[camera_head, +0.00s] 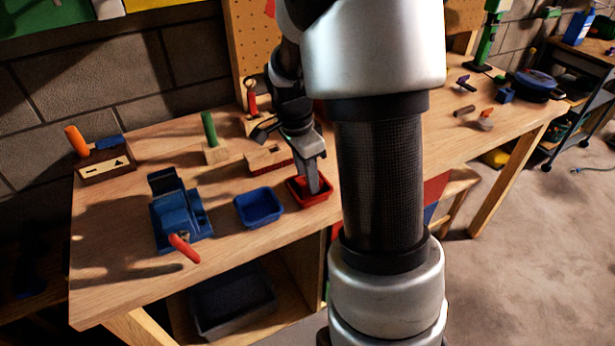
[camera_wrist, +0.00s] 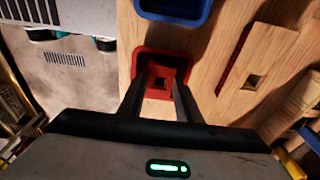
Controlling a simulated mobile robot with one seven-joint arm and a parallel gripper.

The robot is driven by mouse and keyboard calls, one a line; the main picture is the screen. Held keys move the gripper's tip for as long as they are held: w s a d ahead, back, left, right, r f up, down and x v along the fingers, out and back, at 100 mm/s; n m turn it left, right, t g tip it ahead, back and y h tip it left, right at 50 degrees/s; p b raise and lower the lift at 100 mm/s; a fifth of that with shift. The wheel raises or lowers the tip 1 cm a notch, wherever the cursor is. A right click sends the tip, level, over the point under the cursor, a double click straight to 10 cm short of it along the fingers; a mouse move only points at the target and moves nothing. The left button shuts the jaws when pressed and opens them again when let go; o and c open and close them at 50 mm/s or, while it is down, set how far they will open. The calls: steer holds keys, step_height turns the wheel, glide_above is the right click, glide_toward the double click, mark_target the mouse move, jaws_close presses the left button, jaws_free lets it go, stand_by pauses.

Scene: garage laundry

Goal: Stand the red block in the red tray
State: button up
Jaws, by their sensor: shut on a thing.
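The red tray (camera_head: 322,198) sits near the front edge of the wooden workbench. In the wrist view its rim (camera_wrist: 163,52) shows around my fingertips. My gripper (camera_head: 313,188) points down into this tray. In the wrist view my gripper (camera_wrist: 160,92) is shut on the red block (camera_wrist: 159,94), which shows between the fingers inside the tray's outline. In the head view the fingers hide the block. I cannot tell whether its underside touches the tray floor.
A blue tray (camera_head: 259,207) stands left of the red one, and a blue vise (camera_head: 180,214) with a red handle is farther left. Behind are a red-sided wooden block (camera_head: 268,160) and a green peg (camera_head: 209,128) on a base.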

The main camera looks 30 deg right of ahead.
steer(key=shift+f, duration=0.1)
steer(key=shift+f, duration=0.15)
steer(key=o, duration=0.9)
